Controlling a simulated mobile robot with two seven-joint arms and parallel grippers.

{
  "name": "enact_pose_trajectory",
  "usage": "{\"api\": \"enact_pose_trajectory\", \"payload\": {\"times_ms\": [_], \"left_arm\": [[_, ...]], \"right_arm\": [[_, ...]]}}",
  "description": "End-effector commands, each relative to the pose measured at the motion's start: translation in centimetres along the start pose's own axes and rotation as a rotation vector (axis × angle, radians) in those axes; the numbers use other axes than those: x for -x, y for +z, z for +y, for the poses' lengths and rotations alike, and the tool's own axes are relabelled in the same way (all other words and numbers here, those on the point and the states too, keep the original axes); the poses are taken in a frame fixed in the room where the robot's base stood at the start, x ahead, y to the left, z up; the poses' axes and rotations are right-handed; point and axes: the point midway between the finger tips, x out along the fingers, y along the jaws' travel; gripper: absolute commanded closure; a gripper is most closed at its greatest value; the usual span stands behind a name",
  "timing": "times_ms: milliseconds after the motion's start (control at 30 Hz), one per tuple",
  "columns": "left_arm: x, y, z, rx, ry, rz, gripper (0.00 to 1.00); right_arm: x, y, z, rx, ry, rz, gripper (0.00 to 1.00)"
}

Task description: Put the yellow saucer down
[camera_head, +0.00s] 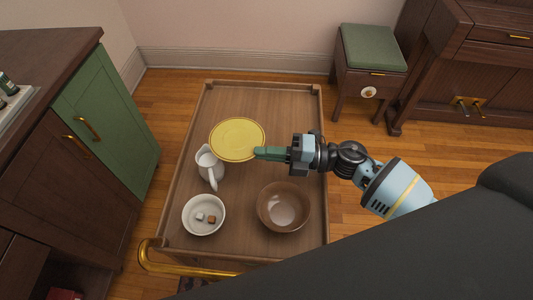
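The yellow saucer (237,139) is over the far middle part of the wooden cart's top (285,108) and looks about level. My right gripper (259,153) reaches in from the right, its green fingers close together at the saucer's right rim. It looks shut on that rim. I cannot tell whether the saucer touches the cart's top or hangs slightly above it. My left gripper is not in view.
A white jug (208,166) stands just below the saucer. Nearer are a white bowl (203,214) holding small cubes and a brown bowl (284,207). The cart has raised edges and a gold handle (165,264). Its far end is clear. A green-and-brown cabinet (107,120) stands left.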

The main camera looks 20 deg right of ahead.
Motion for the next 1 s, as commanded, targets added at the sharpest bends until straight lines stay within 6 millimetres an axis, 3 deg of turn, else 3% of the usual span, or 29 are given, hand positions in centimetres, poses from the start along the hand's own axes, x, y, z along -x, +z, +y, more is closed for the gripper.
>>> {"api": "enact_pose_trajectory", "payload": {"times_ms": [933, 1000], "left_arm": [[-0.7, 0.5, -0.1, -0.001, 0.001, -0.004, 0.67], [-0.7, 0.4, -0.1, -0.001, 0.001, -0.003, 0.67]], "right_arm": [[0.0, 0.0, -1.9, 0.002, 0.002, 0.001, 1.0], [0.0, 0.0, -1.9, 0.002, 0.001, 0.001, 0.87]]}}
